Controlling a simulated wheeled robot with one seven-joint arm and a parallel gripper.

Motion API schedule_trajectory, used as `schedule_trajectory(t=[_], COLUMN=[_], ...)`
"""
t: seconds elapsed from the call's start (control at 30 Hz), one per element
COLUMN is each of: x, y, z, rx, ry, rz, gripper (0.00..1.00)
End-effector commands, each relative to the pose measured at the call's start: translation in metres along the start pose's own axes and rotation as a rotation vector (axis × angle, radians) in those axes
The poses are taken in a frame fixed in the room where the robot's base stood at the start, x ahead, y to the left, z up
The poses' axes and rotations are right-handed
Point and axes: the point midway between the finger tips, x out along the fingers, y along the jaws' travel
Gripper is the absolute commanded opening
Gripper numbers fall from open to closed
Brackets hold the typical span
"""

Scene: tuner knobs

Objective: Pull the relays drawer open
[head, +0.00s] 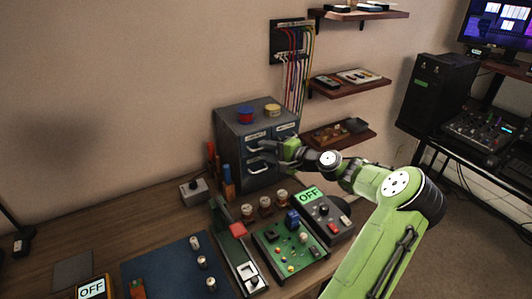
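A small dark grey drawer cabinet (228,150) stands at the back of the wooden bench. Its front has drawers with pale labels and metal handles, and the labels are too small to read, so I cannot tell which is the relays drawer. An upper left drawer handle (256,148) and a lower left drawer handle (254,169) show. My green arm reaches in from the lower right. My gripper (268,147) is at the cabinet front by the upper drawers and hides part of their right side. I cannot tell whether its fingers touch a handle.
A blue spool (245,114) and a yellow spool (272,110) sit on the cabinet. A green circuit board (285,250), a grey box with an OFF display (325,218) and a blue mat (175,270) lie in front. Wooden shelves (345,84) hang at the right.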

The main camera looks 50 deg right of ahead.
Motion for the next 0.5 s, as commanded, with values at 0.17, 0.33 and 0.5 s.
schedule_trajectory(t=[0.17,0.33,0.5], x=[0.0082,0.0078,0.0076], y=[-0.0001,-0.0002,-0.0002], z=[-0.0003,-0.0002,-0.0002], rx=[-0.001,-0.001,-0.001], ry=[0.001,0.001,0.001], rz=[0.001,0.001,0.001], gripper=[0.34,0.32,0.06])
